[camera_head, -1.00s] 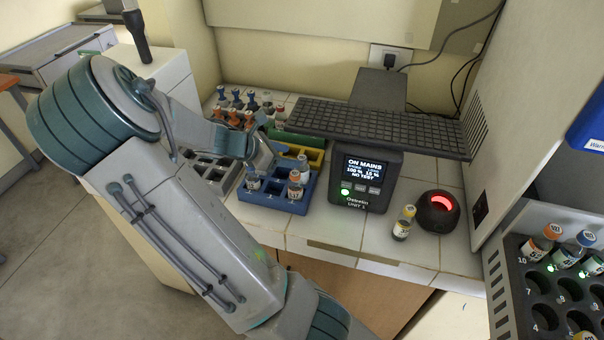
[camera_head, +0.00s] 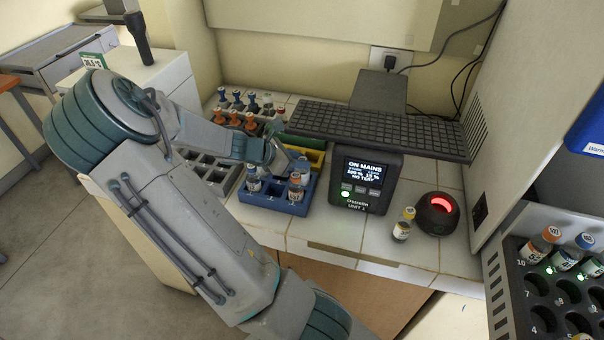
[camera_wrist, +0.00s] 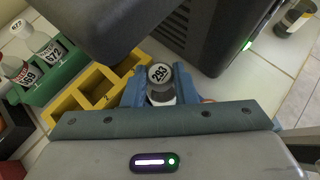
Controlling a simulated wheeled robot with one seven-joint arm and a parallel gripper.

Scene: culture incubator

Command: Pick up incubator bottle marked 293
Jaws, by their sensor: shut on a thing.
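The bottle marked 293 (camera_wrist: 160,73) shows from above in the wrist view, its number upright on a round white cap top. My gripper (camera_wrist: 159,92) is shut on it, with a finger on each side of the cap. In the head view my gripper (camera_head: 290,158) is over the back of the blue rack (camera_head: 277,205). A bottle (camera_head: 303,168) shows at its tip there, partly hidden; its number cannot be read in that view. I cannot tell whether the held bottle is clear of its slot.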

